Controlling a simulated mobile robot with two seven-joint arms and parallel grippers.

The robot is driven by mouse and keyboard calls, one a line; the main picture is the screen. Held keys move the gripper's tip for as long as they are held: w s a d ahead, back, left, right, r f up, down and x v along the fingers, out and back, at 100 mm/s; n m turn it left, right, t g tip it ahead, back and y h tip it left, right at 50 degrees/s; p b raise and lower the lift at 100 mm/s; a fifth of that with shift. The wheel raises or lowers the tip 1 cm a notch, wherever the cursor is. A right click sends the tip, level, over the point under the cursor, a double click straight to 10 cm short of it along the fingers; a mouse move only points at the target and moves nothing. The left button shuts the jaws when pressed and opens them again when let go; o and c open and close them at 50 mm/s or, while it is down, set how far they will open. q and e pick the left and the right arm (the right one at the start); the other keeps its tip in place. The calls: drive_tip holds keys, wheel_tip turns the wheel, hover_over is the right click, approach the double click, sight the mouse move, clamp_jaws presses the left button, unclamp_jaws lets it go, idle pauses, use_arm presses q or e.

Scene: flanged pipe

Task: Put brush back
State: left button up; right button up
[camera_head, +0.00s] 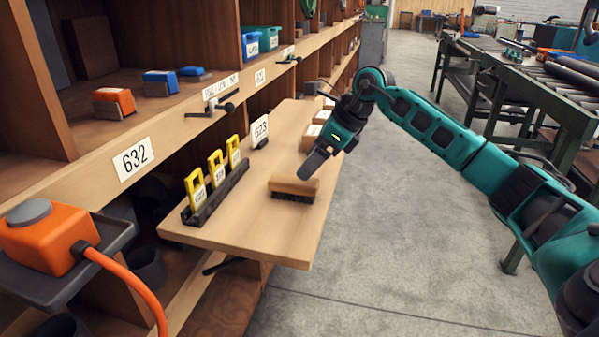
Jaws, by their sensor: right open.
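A brush (294,186) with a wooden back and dark bristles rests bristles down on the pull-out wooden board (262,232), near its right edge. My right gripper (307,176) reaches in from the right, pointing down, with its fingertips at the brush's upper back edge. The fingers overlap in this view, and I cannot tell whether they touch the brush. The gripper is open. My left gripper is not in view.
A black rack (217,197) with yellow-handled tools stands on the board's left. A card marked 623 (260,131) and small wooden boxes (311,138) sit farther back. Shelving lines the left; an orange device (45,238) is at front left.

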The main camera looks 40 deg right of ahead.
drive_tip(key=v, duration=0.4)
drive_tip(key=shift+r, duration=0.1)
idle(0.5)
